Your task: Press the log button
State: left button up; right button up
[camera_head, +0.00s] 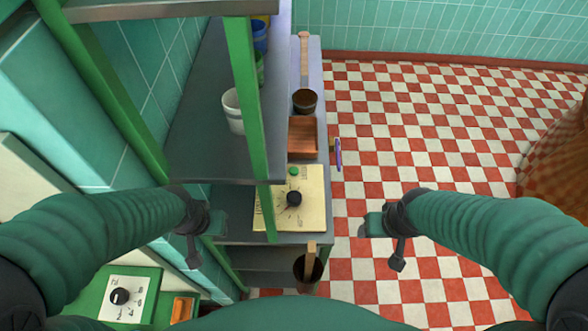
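A cream panel (312,212) lies on the grey counter in the middle of the view. It has a black dial (294,198) and a small green button (294,171) near its far edge. I cannot read a label that names the log button. My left gripper (203,236) hangs left of the panel, apart from it, by the green shelf post. My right gripper (384,240) is right of the panel, over the checkered floor and touching nothing. Both grippers look empty, but their finger gaps are not clear.
A green shelf post (246,95) rises between my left gripper and the panel. A wooden box (302,137), a brown pot (305,100) and a white cup (233,110) stand beyond. Another dial panel (139,296) is at lower left.

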pick_arm(q)
grip_shut()
dwell(1.4)
